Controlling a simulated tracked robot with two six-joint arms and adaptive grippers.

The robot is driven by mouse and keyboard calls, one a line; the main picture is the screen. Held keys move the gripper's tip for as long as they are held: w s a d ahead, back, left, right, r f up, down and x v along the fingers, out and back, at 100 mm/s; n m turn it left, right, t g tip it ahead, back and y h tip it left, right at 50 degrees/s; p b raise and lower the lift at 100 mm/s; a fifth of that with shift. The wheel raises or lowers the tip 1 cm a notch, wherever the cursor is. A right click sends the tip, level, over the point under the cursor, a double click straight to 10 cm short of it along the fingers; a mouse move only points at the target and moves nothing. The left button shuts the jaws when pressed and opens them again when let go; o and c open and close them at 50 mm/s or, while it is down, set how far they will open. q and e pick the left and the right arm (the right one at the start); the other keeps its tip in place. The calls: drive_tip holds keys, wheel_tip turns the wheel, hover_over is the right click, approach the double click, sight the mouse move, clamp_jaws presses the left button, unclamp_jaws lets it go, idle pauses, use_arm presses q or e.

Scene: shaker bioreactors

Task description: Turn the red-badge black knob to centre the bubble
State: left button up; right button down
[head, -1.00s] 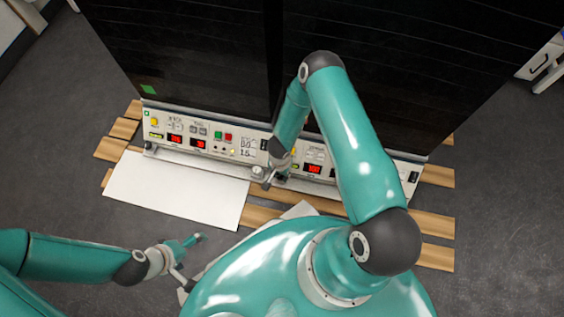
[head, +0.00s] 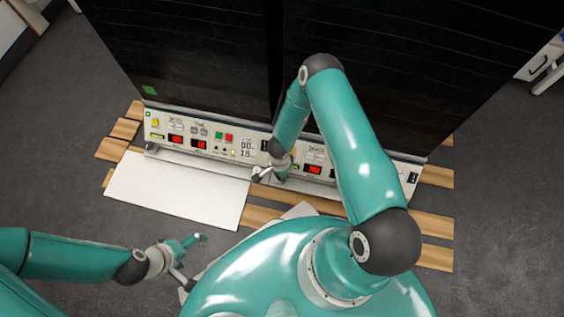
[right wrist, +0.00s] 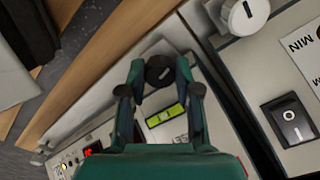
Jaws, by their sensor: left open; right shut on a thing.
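A black knob (right wrist: 159,71) shows in the right wrist view on a pale panel. My right gripper (right wrist: 160,75) is shut on it, one finger on each side. I cannot make out a red badge; the knob is partly covered by the fingers. A yellow-green bubble level (right wrist: 165,115) lies between the fingers, below the knob; its bubble is too small to place surely. In the head view my right gripper (head: 262,174) is at the front of the cabinet, and the knob is hidden there. My left gripper (head: 196,239) is open and empty at the lower left, away from the cabinet.
A dark cabinet (head: 190,60) stands behind a control panel (head: 208,133) with lit red displays. A white board (head: 175,190) lies on wooden slats in front. The right wrist view shows a white knob (right wrist: 245,15) and a black rocker switch (right wrist: 290,118) at the right.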

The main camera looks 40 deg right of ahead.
drive_tip(key=shift+w, duration=0.15)
drive_tip(key=c, duration=1.1)
unclamp_jaws()
drive_tip(key=shift+c, duration=0.2)
drive_tip(key=shift+o, duration=0.2)
wheel_tip(320, 180, up, 12)
